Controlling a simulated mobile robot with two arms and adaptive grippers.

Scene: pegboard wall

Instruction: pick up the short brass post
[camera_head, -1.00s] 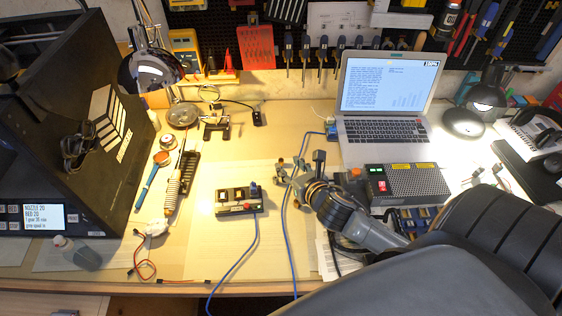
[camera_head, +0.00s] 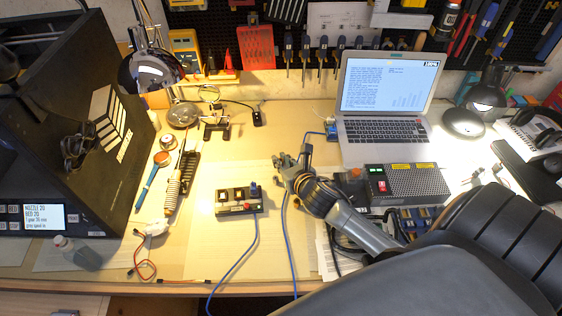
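My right gripper (camera_head: 290,159) reaches in from the lower right and is over the pale mat near the middle of the table. Its fingers point away from me, and I cannot tell whether they are open or shut. I cannot make out a short brass post; it may be too small to see or hidden by the gripper. A small grey block (camera_head: 238,207) with light squares, a blue knob and a red spot on top stands to the left of the gripper, apart from it. My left gripper is not in view.
A blue cable (camera_head: 286,245) runs below my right gripper. A grey power supply (camera_head: 418,182) and a laptop (camera_head: 386,130) stand to the right. A black printer (camera_head: 70,130) fills the left. The pale mat (camera_head: 205,255) is mostly clear in front.

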